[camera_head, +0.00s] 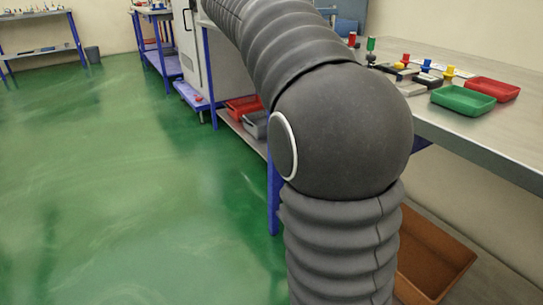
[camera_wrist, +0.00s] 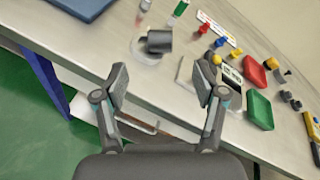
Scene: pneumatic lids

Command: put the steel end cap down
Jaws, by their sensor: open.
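My gripper (camera_wrist: 161,84) is open in the wrist view, with its two dark fingers wide apart and nothing between them. Beyond the fingertips, a short dark grey cylinder (camera_wrist: 159,41) lies on the steel bench top (camera_wrist: 105,48), with a shiny grey metal part at its left side. The metal part looks like the steel end cap, but it is too small to be sure. The gripper is apart from it. In the head view my arm covers the middle, and neither the gripper nor the cap can be made out.
A red tray (camera_head: 493,89) and a green tray (camera_head: 462,100) stand on the bench. Several small parts with coloured knobs lie beside them. A blue flat thing (camera_wrist: 82,6) lies at the wrist view's upper left. A brown bin (camera_head: 433,255) sits below the bench. Green floor is clear at left.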

